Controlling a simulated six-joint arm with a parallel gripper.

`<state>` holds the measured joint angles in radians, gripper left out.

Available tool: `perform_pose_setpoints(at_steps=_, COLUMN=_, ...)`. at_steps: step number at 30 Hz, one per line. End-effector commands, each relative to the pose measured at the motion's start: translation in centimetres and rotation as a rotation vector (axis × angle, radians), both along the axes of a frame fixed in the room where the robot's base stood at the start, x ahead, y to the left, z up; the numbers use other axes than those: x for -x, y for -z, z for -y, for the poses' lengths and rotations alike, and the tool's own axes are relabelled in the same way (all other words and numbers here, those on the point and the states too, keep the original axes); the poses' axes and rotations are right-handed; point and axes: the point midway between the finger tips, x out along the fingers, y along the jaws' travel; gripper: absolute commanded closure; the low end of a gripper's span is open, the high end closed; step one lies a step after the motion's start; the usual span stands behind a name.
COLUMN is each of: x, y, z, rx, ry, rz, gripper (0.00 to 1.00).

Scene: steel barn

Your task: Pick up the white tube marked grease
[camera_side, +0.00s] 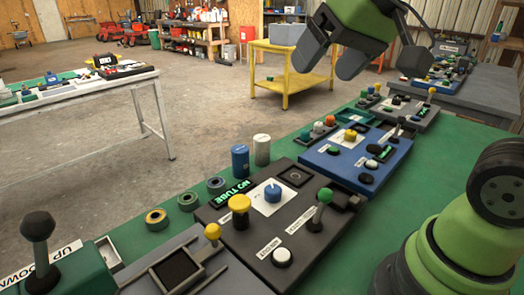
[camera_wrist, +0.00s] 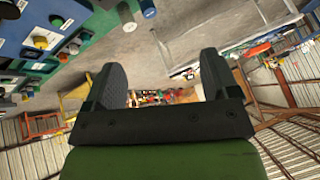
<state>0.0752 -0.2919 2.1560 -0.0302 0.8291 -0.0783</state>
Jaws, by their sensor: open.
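A white tube (camera_side: 262,150) stands upright on the green bench top, behind the dark control panel. Any marking on it is too small to read. A blue tube (camera_side: 240,160) stands upright close to its left. My gripper (camera_side: 328,62) is open and empty, high above the bench and up to the right of the white tube. In the wrist view my gripper (camera_wrist: 167,82) has its two fingers wide apart with nothing between them. A small pale upright shape at the top of that view may be the white tube, but I cannot tell.
The dark panel (camera_side: 227,218) carries knobs, a lever and a "NO TUBE" display (camera_side: 233,192). Rings (camera_side: 157,219) lie left of the tubes. A blue panel (camera_side: 344,168) with buttons lies to the right. A yellow table (camera_side: 262,72) stands beyond. The air around the tubes is clear.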

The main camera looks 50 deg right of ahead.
Motion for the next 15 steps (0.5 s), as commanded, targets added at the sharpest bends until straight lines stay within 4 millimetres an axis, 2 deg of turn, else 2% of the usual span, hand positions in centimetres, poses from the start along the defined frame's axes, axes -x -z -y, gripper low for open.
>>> perform_pose_setpoints(at_steps=1, x=-2.2, y=0.4, z=0.7, rx=0.017, ry=0.001, rz=-0.020, gripper=0.19)
perform_pose_setpoints(at_steps=3, x=-5.1, y=1.1, z=1.8, rx=0.044, ry=-0.003, rz=-0.035, gripper=0.19)
perform_pose_setpoints(at_steps=8, x=-11.4, y=4.3, z=4.7, rx=0.103, ry=-0.016, rz=-0.074, gripper=0.19)
perform_pose_setpoints(at_steps=12, x=-16.0, y=8.7, z=7.5, rx=0.149, ry=-0.031, rz=-0.109, gripper=0.19)
perform_pose_setpoints(at_steps=15, x=-18.4, y=12.2, z=9.4, rx=0.178, ry=-0.044, rz=-0.131, gripper=0.19)
